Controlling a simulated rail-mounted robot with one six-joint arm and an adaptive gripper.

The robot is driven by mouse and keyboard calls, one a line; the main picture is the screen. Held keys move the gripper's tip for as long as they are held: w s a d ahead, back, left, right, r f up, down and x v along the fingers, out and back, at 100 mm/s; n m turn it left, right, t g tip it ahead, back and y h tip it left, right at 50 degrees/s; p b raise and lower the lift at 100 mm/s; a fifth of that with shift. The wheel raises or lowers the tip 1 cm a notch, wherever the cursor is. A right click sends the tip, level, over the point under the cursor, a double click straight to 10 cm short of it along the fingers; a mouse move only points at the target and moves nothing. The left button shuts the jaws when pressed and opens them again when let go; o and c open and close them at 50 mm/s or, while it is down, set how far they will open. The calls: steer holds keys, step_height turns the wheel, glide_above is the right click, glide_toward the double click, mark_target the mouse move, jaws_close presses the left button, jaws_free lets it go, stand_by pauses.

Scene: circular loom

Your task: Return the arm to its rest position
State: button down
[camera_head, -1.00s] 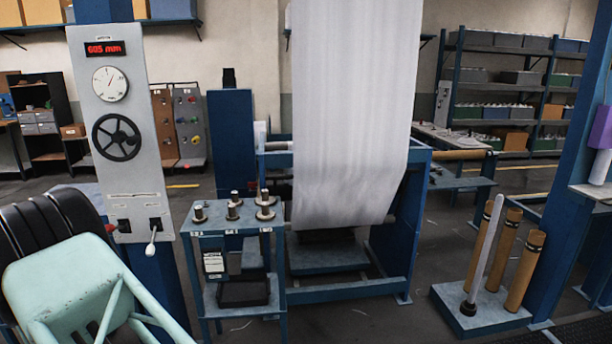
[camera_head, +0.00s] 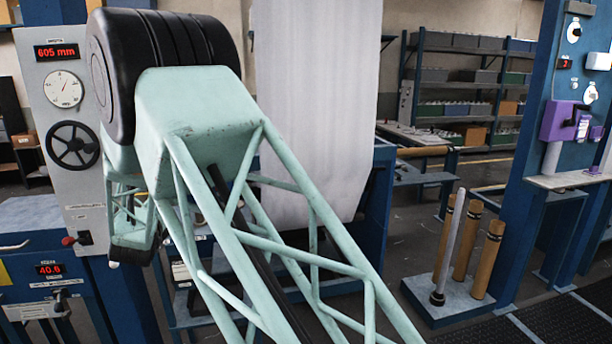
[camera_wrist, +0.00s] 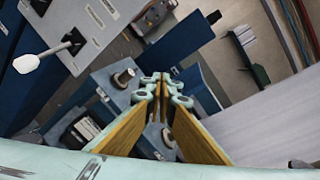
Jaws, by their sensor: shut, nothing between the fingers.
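My arm with its mint-green lattice link crosses the middle of the head view, its large black joint near the gauge panel (camera_head: 65,115). My gripper (camera_wrist: 160,82) shows in the wrist view, with its two wood-coloured fingers meeting at the tips and nothing between them. It points over the small blue stand with metal weights, whose top (camera_wrist: 104,80) lies beyond the fingers, at a gap I cannot judge. I cannot make out the fingers in the head view.
The white fabric sheet (camera_head: 310,110) hangs behind my arm. A white-knobbed lever (camera_wrist: 27,63) is at the wrist view's upper left. A base with upright tubes (camera_head: 455,300) stands at right, near a blue post with a purple device (camera_head: 562,122). Floor between them is partly open.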

steer(key=w+d+r+n+g+h, duration=0.1)
steer(key=d+r+n+g, duration=0.35)
steer(key=d, duration=1.05)
steer(key=w+d+r+n+t+h, duration=0.15)
steer(key=d+r, duration=0.55)
steer(key=d, duration=0.8)
steer(key=s+d+r+n+g, duration=0.1)
steer(key=s+d+r+n, duration=0.25)
steer(key=s+d, duration=0.5)
steer(key=s+d+r+n+g, duration=0.1)
steer(key=s+d+n+g, duration=0.15)
steer(key=s+d, duration=0.7)
steer(key=s+d+r+n+g, duration=0.1)
steer(key=s+d+n, duration=0.45)
steer(key=s, duration=0.75)
steer(key=s+d+f+n+g+h, duration=0.1)
steer(key=s+d, duration=0.4)
steer(key=s, duration=0.6)
steer(key=s+d+f+n+g, duration=0.1)
steer(key=s+d, duration=0.4)
steer(key=s, duration=0.6)
steer(key=s+d+f+n+g+h, duration=0.1)
steer(key=s+d+f+n, duration=0.2)
steer(key=s+d, duration=0.3)
steer(key=s+f, duration=0.1)
steer(key=s, duration=0.4)
steer(key=shift+s+n+h, duration=0.2)
steer(key=shift+n+h, duration=0.15)
steer(key=shift+g, duration=0.25)
